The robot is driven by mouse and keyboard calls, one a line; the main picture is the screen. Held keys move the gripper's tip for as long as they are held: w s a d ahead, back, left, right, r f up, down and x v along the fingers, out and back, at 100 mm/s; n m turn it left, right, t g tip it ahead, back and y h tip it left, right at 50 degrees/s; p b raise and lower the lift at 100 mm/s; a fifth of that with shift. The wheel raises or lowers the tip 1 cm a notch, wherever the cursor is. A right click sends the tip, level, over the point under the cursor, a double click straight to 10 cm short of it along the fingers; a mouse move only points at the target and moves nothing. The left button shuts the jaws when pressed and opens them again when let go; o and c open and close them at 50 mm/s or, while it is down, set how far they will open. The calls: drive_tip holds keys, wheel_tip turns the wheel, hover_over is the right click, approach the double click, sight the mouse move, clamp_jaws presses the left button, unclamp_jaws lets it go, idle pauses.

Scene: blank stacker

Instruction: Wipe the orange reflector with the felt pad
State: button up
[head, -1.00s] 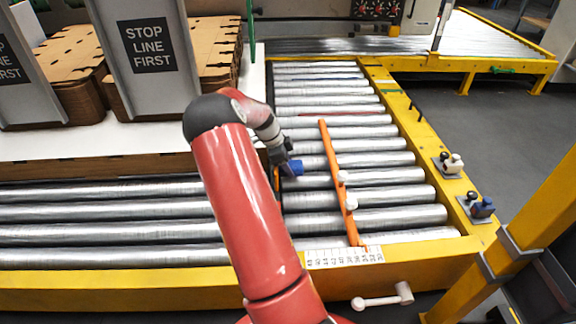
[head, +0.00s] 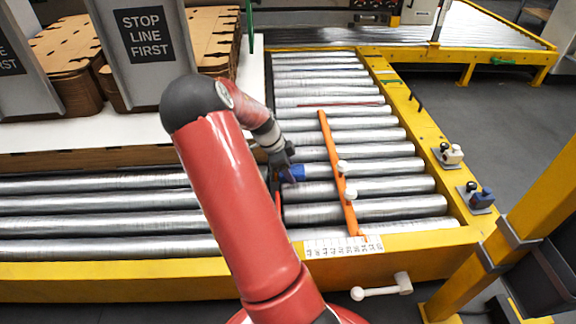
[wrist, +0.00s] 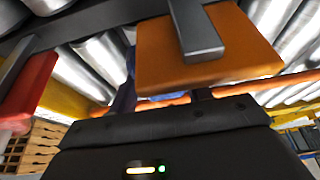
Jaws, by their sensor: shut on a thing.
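My gripper (head: 285,164) is low over the rollers, left of the long orange bar. It is shut on a blue thing (head: 293,173), which I take for the felt pad; its shape is mostly hidden. In the wrist view only a dark blue patch (wrist: 125,97) shows behind the orange piece. I cannot tell whether pad and reflector touch.
A long orange bar (head: 333,150) with white knobs lies across the rollers (head: 400,208). A white scale strip (head: 343,246) is on the yellow frame (head: 430,245). Boxes and a "STOP LINE FIRST" panel (head: 150,75) stand at left. A yellow post (head: 510,235) is at right.

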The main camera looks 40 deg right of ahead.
drive_tip(key=shift+w+d+p, duration=0.1)
drive_tip(key=shift+w+d, duration=0.6)
drive_tip(key=shift+w, duration=0.25)
drive_tip(key=shift+w+d+p, duration=0.15)
drive_tip(key=shift+w+d, duration=0.6)
drive_tip(key=shift+w, duration=0.25)
drive_tip(key=shift+w+d+p, duration=0.1)
drive_tip(key=shift+w+d, duration=0.6)
drive_tip(key=shift+w, duration=0.25)
drive_tip(key=shift+r+p, duration=0.75)
drive_tip(key=shift+r, duration=0.45)
drive_tip(key=shift+s+a+b, duration=0.15)
drive_tip(key=shift+s+a, duration=0.4)
drive_tip(key=shift+s, duration=0.25)
drive_tip(key=shift+s+a+b, duration=0.15)
drive_tip(key=shift+s+a, duration=0.4)
drive_tip(key=shift+s, duration=0.2)
drive_tip(key=shift+s+a, duration=1.1)
drive_tip(key=shift+s, duration=0.2)
drive_tip(key=shift+w+d+p, duration=0.2)
drive_tip(key=shift+w+d, duration=0.95)
drive_tip(key=shift+w, duration=0.25)
drive_tip(key=shift+w+d+p, duration=0.2)
drive_tip(key=shift+w+d, duration=0.95)
drive_tip(key=shift+w, duration=0.2)
drive_tip(key=shift+s+a, duration=1.15)
drive_tip(key=shift+s, duration=0.25)
drive_tip(key=shift+s+a, duration=1.15)
drive_tip(key=shift+s, duration=0.25)
drive_tip(key=shift+d, duration=0.1)
